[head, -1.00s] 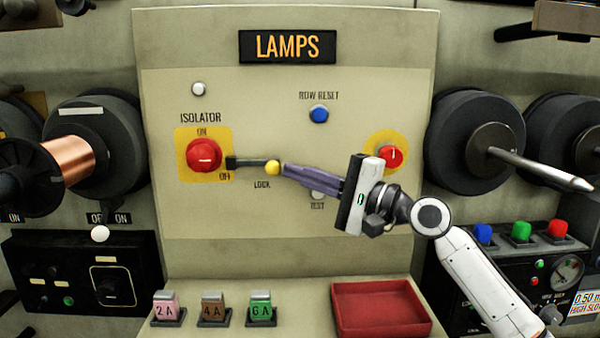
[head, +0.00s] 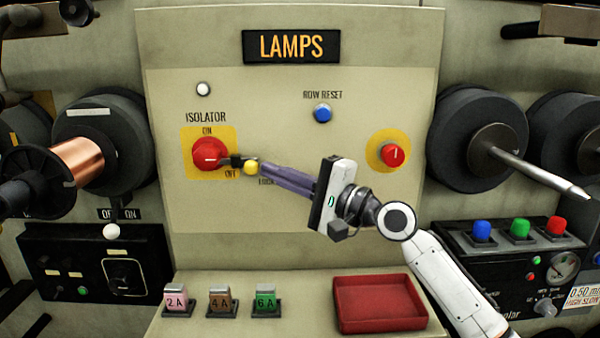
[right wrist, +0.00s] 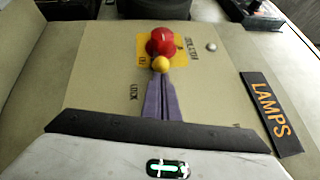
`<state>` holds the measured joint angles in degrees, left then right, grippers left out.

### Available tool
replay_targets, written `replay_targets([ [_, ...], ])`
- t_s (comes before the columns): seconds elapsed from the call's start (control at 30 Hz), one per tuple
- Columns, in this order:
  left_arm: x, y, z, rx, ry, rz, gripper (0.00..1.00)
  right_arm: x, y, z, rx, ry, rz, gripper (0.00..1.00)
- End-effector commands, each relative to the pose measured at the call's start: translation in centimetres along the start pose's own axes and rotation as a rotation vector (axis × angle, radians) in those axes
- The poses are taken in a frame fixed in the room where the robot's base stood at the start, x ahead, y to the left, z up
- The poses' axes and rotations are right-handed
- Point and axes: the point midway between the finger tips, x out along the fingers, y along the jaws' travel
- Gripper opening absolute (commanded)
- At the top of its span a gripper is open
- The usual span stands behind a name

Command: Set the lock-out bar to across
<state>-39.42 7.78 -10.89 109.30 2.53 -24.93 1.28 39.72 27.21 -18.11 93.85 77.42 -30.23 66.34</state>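The lock-out bar (head: 236,160) is a short dark bar with a yellow knob (head: 251,167) on its right end, on the LAMPS panel. It lies roughly level, and its left end reaches the edge of the red isolator knob (head: 207,153). My right gripper (head: 259,171) comes from the right, its purple fingers together and their tips against the yellow knob. In the right wrist view the yellow knob (right wrist: 161,64) sits just beyond the fingertips (right wrist: 161,82), with the red knob (right wrist: 165,41) behind it; no grip around the knob shows. My left gripper is not in view.
A second red knob (head: 394,155) is at the right of the panel, and a blue ROW RESET button (head: 322,113) is above my fingers. A red tray (head: 380,304) and several labelled blocks sit on the ledge below. Spools flank the panel.

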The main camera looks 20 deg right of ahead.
Motion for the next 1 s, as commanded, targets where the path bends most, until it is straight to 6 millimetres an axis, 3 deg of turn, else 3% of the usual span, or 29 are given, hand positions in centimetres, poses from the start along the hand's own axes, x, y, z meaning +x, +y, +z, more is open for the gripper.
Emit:
replay_targets([
  [0.27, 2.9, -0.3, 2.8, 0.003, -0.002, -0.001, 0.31, -3.1, 0.8, -3.2, -0.001, 0.000, -0.003, 0.00],
  [0.5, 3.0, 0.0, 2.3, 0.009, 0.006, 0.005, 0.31, -8.7, 0.4, -2.9, 0.000, -0.001, 0.001, 0.00],
  [0.63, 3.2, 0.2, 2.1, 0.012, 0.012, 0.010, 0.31, -10.9, 0.3, -2.9, 0.001, -0.002, 0.000, 0.00],
  [0.8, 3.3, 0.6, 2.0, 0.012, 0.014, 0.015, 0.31, -12.4, 0.1, -2.9, 0.002, -0.003, 0.000, 0.00],
  [1.0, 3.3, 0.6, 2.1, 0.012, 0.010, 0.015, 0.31, -12.8, -0.1, -2.8, 0.001, -0.003, -0.002, 0.00],
])
